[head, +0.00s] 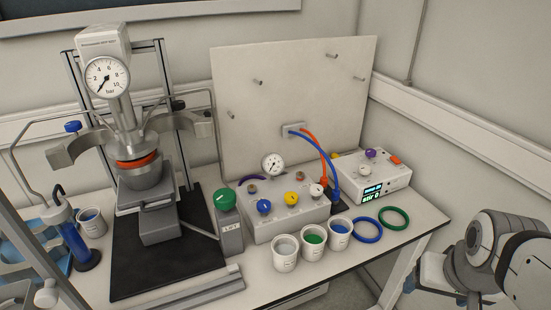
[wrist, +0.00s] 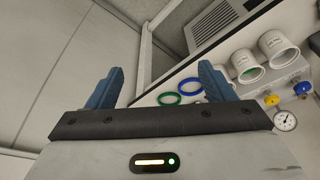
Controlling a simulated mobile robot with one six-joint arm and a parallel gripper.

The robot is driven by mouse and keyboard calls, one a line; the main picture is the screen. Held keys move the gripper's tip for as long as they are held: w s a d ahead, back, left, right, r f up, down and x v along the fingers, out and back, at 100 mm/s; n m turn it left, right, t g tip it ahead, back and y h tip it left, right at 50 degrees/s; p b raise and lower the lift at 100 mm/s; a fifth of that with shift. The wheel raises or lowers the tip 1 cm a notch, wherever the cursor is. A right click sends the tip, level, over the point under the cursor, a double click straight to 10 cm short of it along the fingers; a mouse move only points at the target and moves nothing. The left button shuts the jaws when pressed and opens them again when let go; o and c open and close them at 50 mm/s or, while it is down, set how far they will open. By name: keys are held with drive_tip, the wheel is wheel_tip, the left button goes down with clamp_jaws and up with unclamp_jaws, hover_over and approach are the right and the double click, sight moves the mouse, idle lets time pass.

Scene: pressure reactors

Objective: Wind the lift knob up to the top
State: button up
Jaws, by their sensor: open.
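The lift knob (head: 224,199) is a green round knob on top of a grey post marked LIFT (head: 231,227), left of the valve box in the head view. Beside it the reactor vessel (head: 143,176) sits on a grey lift stand (head: 160,222) under its head with the pressure gauge. My gripper (wrist: 158,90) shows in the wrist view with its two blue fingers wide apart and nothing between them. In the head view my arm is at the lower right, well away from the knob, and the fingers cannot be made out there. The knob is not seen in the wrist view.
The valve box (head: 287,209) with coloured knobs and a gauge stands right of the lift post. Several white cups (head: 285,253) stand in front of it. Green (head: 394,218) and blue (head: 367,230) rings lie near the bench's right edge. A control box (head: 371,175) stands behind.

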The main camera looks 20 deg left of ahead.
sight(222, 194)
drive_tip(key=w+a+f+n+t+y+b, duration=0.2)
drive_tip(key=w+a+n+t+b, duration=0.15)
drive_tip(key=w+a, duration=0.5)
drive_tip(key=w+a+f+n+t+y+b, duration=0.25)
drive_tip(key=w+a+b, duration=0.2)
drive_tip(key=a, duration=0.75)
drive_tip(key=s+a+n+y+b, duration=0.1)
drive_tip(key=a+y, duration=0.2)
drive_tip(key=a, duration=0.5)
drive_tip(key=s+a+n+t+y+b, duration=0.1)
drive_tip(key=a+y+b, duration=0.1)
drive_tip(key=a, duration=0.6)
drive_tip(key=s+a+n+t+y+b, duration=0.1)
drive_tip(key=a+y, duration=0.3)
drive_tip(key=a, duration=0.4)
drive_tip(key=shift+s+f+b, duration=0.3)
drive_tip(key=shift+s+f, duration=0.1)
drive_tip(key=shift+s, duration=0.1)
drive_tip(key=shift+w+a+r, duration=0.1)
drive_tip(key=shift+a, duration=0.2)
drive_tip(key=p+x, duration=0.1)
drive_tip(key=x, duration=0.6)
drive_tip(key=shift+w+d+r, duration=0.1)
drive_tip(key=shift+w, duration=0.05)
